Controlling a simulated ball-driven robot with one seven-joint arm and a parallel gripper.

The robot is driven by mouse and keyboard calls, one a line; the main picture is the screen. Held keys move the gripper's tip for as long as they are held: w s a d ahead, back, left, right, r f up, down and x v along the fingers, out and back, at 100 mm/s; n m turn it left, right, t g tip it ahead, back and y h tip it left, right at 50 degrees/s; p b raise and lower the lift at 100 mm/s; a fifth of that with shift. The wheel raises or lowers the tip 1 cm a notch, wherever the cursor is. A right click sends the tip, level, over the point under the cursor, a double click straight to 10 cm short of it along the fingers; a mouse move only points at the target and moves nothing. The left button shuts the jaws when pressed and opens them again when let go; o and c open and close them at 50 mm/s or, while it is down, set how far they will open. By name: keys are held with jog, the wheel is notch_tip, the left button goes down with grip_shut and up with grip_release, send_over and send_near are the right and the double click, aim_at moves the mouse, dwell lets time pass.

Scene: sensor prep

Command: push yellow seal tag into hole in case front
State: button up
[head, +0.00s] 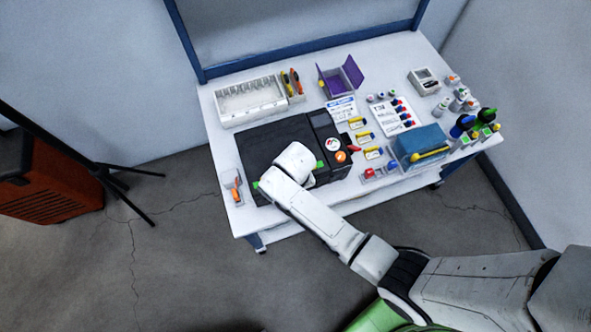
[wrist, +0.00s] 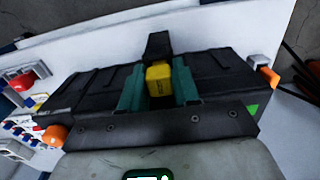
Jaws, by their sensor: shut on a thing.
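The yellow seal tag (wrist: 159,80) is between the two green fingers of my gripper (wrist: 158,88) in the wrist view. The gripper is shut on it. The black case (wrist: 90,92) lies behind the fingers, with a dark latch-like block (wrist: 158,46) just beyond the tag. I cannot see the hole, and cannot tell whether the tag touches the case. In the head view the case (head: 262,140) lies on the white table, and my arm covers its front middle. The tag and fingertips are hidden there.
A small holder with an orange-handled item (head: 236,188) stands left of the case. Right of it are an orange knob (head: 341,157), yellow labelled pieces (head: 373,153) and a blue box (head: 421,146). A grey tray (head: 251,98) and purple box (head: 340,80) stand behind. The floor in front is clear.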

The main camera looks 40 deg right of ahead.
jog(key=shift+f, duration=0.1)
jog(key=o, duration=1.3)
notch_tip(320, 180, up, 5)
jog(key=p, duration=0.5)
jog(key=shift+r, duration=1.05)
